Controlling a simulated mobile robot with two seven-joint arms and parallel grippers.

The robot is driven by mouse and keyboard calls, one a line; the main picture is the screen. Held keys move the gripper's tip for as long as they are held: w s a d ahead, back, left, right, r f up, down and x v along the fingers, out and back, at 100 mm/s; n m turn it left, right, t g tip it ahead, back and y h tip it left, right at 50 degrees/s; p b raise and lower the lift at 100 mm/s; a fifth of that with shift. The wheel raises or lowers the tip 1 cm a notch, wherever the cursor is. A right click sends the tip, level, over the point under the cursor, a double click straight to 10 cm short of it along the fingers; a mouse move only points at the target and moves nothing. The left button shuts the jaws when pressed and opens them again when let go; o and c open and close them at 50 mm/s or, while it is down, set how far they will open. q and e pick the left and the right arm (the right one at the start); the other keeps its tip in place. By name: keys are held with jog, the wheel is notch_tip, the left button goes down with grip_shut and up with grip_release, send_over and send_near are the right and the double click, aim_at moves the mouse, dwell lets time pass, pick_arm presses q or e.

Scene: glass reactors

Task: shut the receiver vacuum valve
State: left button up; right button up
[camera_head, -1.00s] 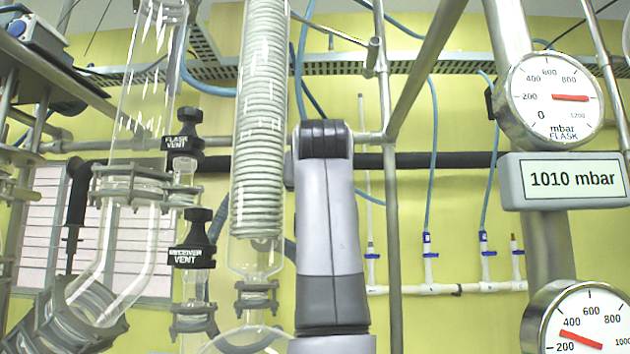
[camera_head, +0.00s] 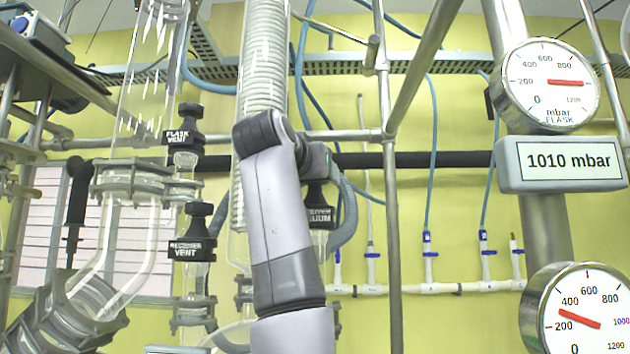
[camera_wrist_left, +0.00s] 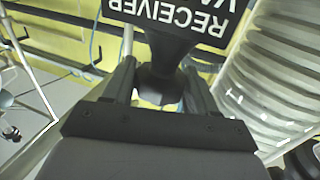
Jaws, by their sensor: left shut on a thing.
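The receiver vacuum valve (camera_head: 319,217) has a black body with a white-lettered label, partly cut off in the head view. It stands just right of my left arm. In the left wrist view its label (camera_wrist_left: 185,15) appears upside down, reading "RECEIVER VA...". My left gripper (camera_wrist_left: 160,82) is shut on the valve's black knob (camera_wrist_left: 160,85), with one finger on each side of it. In the head view the arm hides part of the gripper and the fingertips. My right gripper is in neither view.
The flask vent (camera_head: 184,136) and receiver vent (camera_head: 192,246) stand left of my arm. A coiled glass condenser (camera_head: 262,75) is behind it. A metal post (camera_head: 390,230) rises to the right. The flask gauge (camera_head: 552,90) stands above a 1010 mbar display (camera_head: 562,164); another gauge (camera_head: 580,310) is lower.

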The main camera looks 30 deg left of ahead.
pick_arm(q)
jog(key=shift+m+t+h, duration=0.3)
jog(key=shift+m+h, duration=1.4)
jog(key=shift+h, duration=1)
jog(key=shift+h, duration=0.3)
jog(key=o, duration=0.9)
jog(key=shift+o, duration=0.2)
